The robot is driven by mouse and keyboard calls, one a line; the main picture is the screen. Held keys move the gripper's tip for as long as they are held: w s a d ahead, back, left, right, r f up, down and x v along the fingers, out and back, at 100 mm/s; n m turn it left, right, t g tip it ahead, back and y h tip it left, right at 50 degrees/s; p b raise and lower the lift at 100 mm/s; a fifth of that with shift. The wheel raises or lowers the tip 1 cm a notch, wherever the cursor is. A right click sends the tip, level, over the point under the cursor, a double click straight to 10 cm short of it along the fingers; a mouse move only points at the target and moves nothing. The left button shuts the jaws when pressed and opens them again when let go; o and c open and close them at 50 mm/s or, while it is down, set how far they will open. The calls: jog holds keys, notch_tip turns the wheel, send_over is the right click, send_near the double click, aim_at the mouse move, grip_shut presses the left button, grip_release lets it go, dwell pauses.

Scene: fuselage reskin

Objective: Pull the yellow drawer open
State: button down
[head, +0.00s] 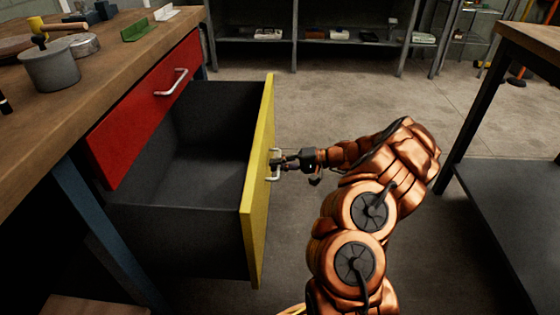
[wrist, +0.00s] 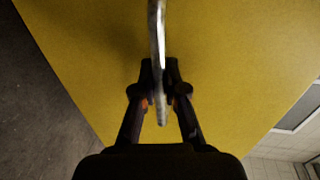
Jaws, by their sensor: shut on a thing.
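The yellow drawer (head: 257,190) stands well out from the workbench in the head view, and its dark inside shows and looks empty. Its yellow front also fills most of the wrist view (wrist: 230,60). A metal handle (head: 275,175) sits on the front, and it shows as a bar in the wrist view (wrist: 157,35). My gripper (head: 280,163) reaches the handle from the right. In the wrist view my gripper (wrist: 160,90) has one finger on each side of the handle and is shut on it.
The red drawer (head: 142,110) above is shut. A wooden workbench top (head: 120,62) holds a grey pot (head: 52,68) and a green bracket (head: 134,29). A dark table (head: 500,215) stands at the right. Metal shelves (head: 330,40) stand at the back. Open floor (head: 350,95) lies between.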

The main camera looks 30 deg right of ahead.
jog(key=shift+s+d, duration=0.1)
jog(key=shift+d, duration=0.2)
jog(key=c, duration=1.2)
grip_release()
jog(key=v, duration=1.2)
jog(key=shift+a+f, duration=0.1)
jog(key=shift+a, duration=0.05)
